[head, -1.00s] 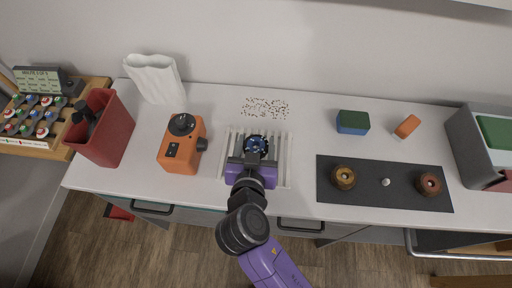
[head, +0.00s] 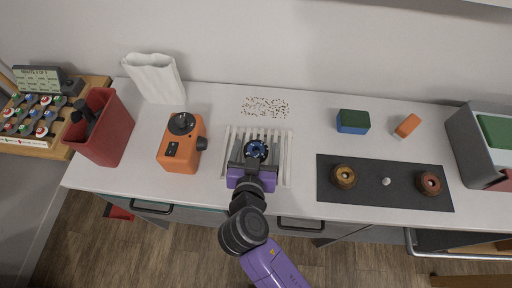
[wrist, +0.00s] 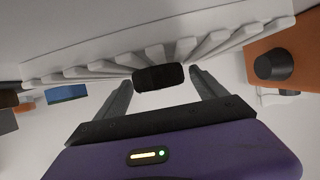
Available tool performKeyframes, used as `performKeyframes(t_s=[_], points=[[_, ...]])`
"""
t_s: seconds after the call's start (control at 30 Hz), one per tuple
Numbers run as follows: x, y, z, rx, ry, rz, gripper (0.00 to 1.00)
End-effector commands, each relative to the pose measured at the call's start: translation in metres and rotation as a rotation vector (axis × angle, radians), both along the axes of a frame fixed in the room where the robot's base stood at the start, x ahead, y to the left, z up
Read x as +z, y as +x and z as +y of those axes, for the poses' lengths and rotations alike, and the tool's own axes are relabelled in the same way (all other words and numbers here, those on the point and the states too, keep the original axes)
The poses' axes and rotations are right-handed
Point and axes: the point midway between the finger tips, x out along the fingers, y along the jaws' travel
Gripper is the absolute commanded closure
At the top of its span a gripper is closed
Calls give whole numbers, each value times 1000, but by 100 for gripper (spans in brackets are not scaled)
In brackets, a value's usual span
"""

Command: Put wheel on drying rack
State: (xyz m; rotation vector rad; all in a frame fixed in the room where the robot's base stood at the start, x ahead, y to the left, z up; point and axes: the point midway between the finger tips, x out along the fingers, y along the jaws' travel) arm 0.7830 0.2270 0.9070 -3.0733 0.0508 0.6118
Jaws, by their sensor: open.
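The wheel (head: 257,149), with a black tyre and a blue hub, is at the white slatted drying rack (head: 287,160). In the wrist view the wheel (wrist: 159,77) shows as a dark block among the rack's slats (wrist: 80,75), between my fingers. My gripper (head: 253,154) is open, with one finger on each side of the wheel. In the wrist view there is a gap between the wheel and each finger. How deep the wheel sits between the slats I cannot tell.
An orange machine (head: 181,150) stands close left of the rack, with a red bin (head: 106,140) beyond it. A dark mat (head: 388,198) with two brown round pieces lies to the right. A green-and-blue block (head: 352,122) is behind the mat.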

Motion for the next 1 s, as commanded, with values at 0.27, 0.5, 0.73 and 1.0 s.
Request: performKeyframes(t_s=[0.27, 0.5, 0.73, 1.0], points=[[6, -12, 1, 2, 0, 0, 19], [24, -58, 2, 4, 2, 0, 19], [41, -95, 4, 2, 0, 0, 19], [49, -111, 4, 0, 0, 0, 19]])
